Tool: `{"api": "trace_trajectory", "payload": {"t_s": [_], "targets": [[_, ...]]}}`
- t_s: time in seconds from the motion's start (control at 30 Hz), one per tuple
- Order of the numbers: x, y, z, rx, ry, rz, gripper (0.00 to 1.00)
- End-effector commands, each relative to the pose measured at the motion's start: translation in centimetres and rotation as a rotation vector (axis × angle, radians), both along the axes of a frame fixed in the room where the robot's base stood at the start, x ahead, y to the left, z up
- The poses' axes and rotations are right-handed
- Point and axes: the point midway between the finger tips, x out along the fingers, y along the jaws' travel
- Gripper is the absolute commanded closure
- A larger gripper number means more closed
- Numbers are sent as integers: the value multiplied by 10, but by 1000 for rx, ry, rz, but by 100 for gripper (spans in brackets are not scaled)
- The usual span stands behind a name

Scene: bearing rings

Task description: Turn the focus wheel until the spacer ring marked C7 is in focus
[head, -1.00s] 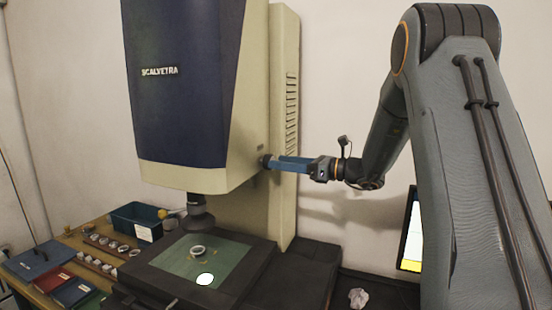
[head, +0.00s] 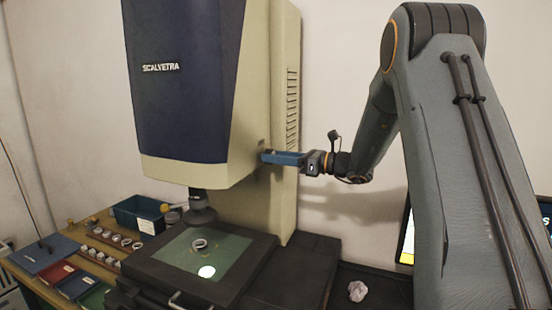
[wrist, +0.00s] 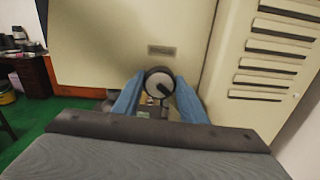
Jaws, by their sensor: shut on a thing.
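The measuring machine (head: 180,90) is dark blue and cream, marked SCALVETRA. The focus wheel (wrist: 159,82) is a round knob with a dark rim and a pale face on the machine's cream side. My gripper (head: 268,157) reaches it from the right with blue fingers. In the wrist view my gripper (wrist: 158,92) has one finger on each side of the wheel, shut on it. In the head view the fingers hide most of the wheel. A metal ring (head: 199,244) lies on the green stage plate (head: 178,250) under the lens (head: 201,208). No marking on it is legible.
A bright light spot (head: 207,272) shows on the stage. A wooden bench (head: 42,283) at left holds several rings, coloured books and a blue bin (head: 137,214). A crumpled ball (head: 357,291) lies right of the machine. A monitor (head: 407,240) is partly behind my arm.

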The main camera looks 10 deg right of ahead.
Motion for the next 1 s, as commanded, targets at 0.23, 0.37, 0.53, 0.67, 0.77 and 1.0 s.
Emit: {"api": "trace_trajectory", "payload": {"t_s": [0.23, 0.37, 0.53, 0.67, 0.77, 1.0], "targets": [[0, 0, -3, -56, -78, 1, 84], [0, 1, -4, -109, -150, 1, 84], [0, 1, -4, -183, -254, 1, 84], [0, 1, -4, -236, -327, 1, 84], [0, 1, -3, -271, -374, 1, 84], [-1, 1, -2, -326, -449, 1, 84]]}}
